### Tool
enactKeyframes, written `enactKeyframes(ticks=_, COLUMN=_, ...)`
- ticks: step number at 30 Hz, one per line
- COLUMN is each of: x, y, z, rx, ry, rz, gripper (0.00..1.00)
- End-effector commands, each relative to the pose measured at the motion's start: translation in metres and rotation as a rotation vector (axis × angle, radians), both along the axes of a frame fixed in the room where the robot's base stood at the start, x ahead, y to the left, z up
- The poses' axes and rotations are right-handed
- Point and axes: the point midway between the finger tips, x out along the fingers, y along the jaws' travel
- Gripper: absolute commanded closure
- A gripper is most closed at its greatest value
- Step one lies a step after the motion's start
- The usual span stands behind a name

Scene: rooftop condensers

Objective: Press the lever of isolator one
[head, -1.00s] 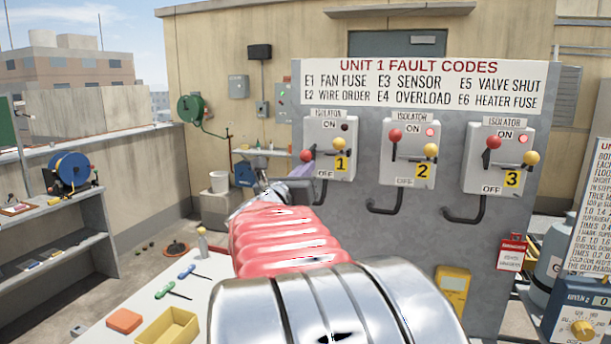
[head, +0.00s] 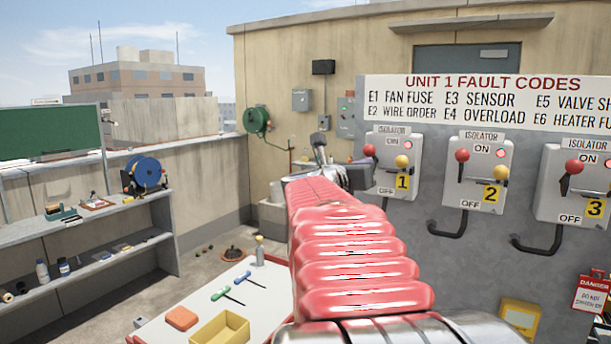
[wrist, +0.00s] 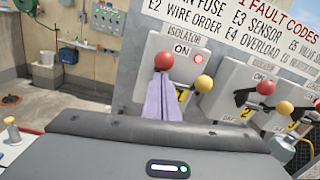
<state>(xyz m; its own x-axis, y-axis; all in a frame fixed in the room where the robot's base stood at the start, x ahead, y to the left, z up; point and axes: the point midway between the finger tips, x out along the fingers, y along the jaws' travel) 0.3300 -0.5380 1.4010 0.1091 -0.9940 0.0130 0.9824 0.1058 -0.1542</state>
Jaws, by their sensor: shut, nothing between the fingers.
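Isolator one (head: 392,182) is a pale box on the grey panel, marked with a yellow 1 plate. Its lever has a red knob (head: 369,150), which stands high on the left, near the ON label. Its red light (head: 416,145) is lit. A yellow knob (head: 402,161) sits to the right of the lever. My gripper (head: 364,162) is shut, with its purple fingers just below the red knob. In the wrist view the fingers (wrist: 163,98) overlap the lower box, directly under the red knob (wrist: 164,62). They hide the lever's shaft, and I cannot tell whether they touch it.
Isolator two (head: 478,180) and isolator three (head: 570,190) stand to the right, with their red knobs up. A bench with a yellow tray (head: 222,328) lies at lower left. Shelves (head: 90,225) line the left wall.

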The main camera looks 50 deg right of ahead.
Motion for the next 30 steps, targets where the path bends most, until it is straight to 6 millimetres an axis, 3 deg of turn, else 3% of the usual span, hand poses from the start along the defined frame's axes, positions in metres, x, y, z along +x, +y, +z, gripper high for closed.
enactKeyframes(ticks=13, x=-0.002, y=-0.006, z=0.032, rx=-0.009, ry=-0.002, rz=-0.004, gripper=1.0)
enactKeyframes(ticks=30, x=-0.004, y=-0.007, z=0.036, rx=-0.012, ry=-0.003, rz=-0.006, gripper=1.0)
